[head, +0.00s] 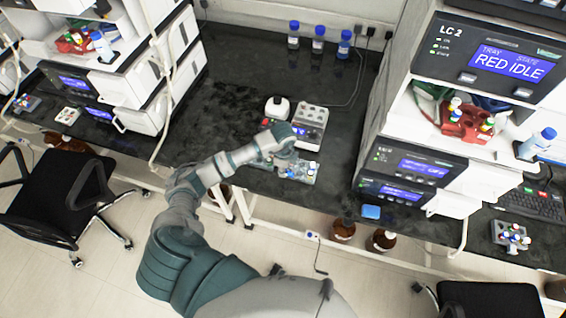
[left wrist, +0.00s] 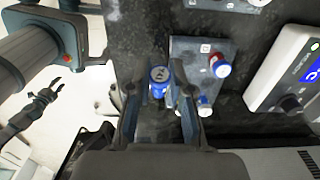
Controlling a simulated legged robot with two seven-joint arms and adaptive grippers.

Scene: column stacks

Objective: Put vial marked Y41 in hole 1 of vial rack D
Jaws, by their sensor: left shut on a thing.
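My left gripper (left wrist: 158,100) is shut on a vial with a blue cap (left wrist: 160,76). The marking on the cap is too small to read. In the head view my left gripper (head: 284,158) is over the front part of the bench, at a grey vial rack (head: 309,178), and partly hides it. In the left wrist view the grey rack (left wrist: 205,48) lies just right of the held vial. It bears a vial with a red and blue cap (left wrist: 220,66) and another vial (left wrist: 204,106) partly behind the finger. The rack's letter cannot be read.
Blue-capped bottles (head: 318,38) stand at the back. A red rack (head: 466,122) is on the LC-2 stack, and another rack (head: 510,236) is far right. The bench left of the device is clear.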

